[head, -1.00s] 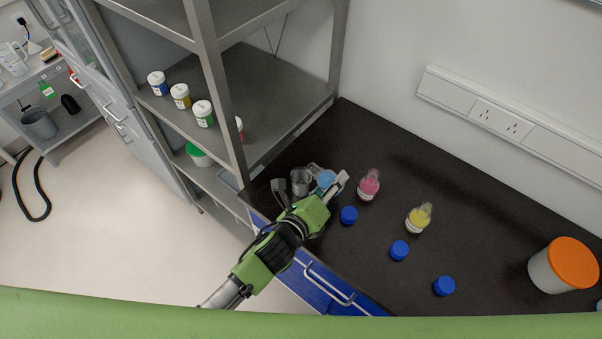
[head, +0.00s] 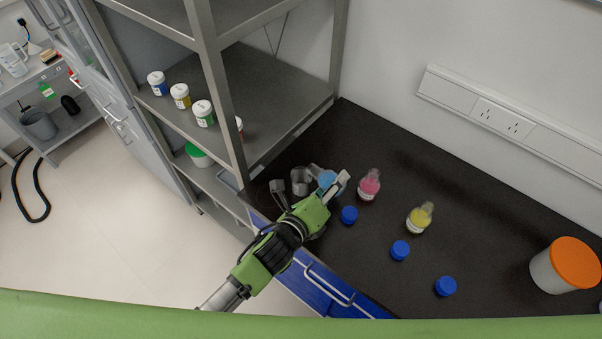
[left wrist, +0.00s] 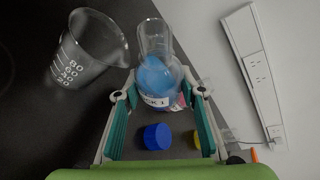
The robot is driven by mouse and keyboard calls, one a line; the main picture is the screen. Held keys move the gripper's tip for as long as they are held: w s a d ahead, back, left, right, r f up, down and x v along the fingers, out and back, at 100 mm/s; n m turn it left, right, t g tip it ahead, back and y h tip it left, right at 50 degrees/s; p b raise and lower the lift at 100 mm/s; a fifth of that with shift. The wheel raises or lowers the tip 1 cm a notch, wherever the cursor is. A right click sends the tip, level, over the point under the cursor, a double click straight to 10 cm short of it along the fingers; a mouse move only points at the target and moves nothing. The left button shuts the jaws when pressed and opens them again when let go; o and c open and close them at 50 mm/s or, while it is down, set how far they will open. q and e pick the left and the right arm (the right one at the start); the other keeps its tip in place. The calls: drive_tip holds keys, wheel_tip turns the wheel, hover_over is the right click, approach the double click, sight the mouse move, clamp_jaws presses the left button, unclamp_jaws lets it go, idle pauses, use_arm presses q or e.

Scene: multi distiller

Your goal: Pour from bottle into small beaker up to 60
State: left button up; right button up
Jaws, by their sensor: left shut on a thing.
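My left gripper (head: 311,185) is shut on a clear bottle of blue liquid (head: 328,179). In the left wrist view the bottle (left wrist: 155,75) stands between the finger pads, with a white label and its open neck pointing away from me. The small beaker also shows in the left wrist view (left wrist: 88,48), left of the bottle, with marks 20 to 80. I see no coloured liquid in it. My right gripper is not in view.
A pink bottle (head: 369,186) and a yellow bottle (head: 419,219) stand to the right on the dark bench (head: 480,225). Blue caps (head: 349,215) lie in front of them. An orange-lidded tub (head: 565,266) is far right. A metal shelf (head: 265,85) rises at the left.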

use_arm(q)
drive_tip(key=shift+s+r, duration=0.15)
drive_tip(key=shift+w, duration=0.2)
idle(0.3)
drive_tip(key=shift+s+d+r+n, duration=0.1)
drive_tip(key=shift+s+r+n, duration=0.05)
drive_tip(key=shift+s+n, duration=0.15)
drive_tip(key=shift+w, duration=0.3)
drive_tip(key=shift+s+r+b, duration=0.1)
drive_tip(key=shift+s+b, duration=0.15)
drive_tip(key=shift+b, duration=0.05)
drive_tip(key=shift+w+h, duration=0.2)
drive_tip(key=shift+h, duration=0.1)
drive_tip(key=shift+s+r, duration=0.1)
drive_tip(key=shift+s, duration=0.1)
drive_tip(key=shift+w+n, duration=0.2)
drive_tip(key=shift+n, duration=0.1)
drive_tip(key=shift+s+d+r, duration=0.1)
drive_tip(key=shift+s+r, duration=0.05)
drive_tip(key=shift+s, duration=0.05)
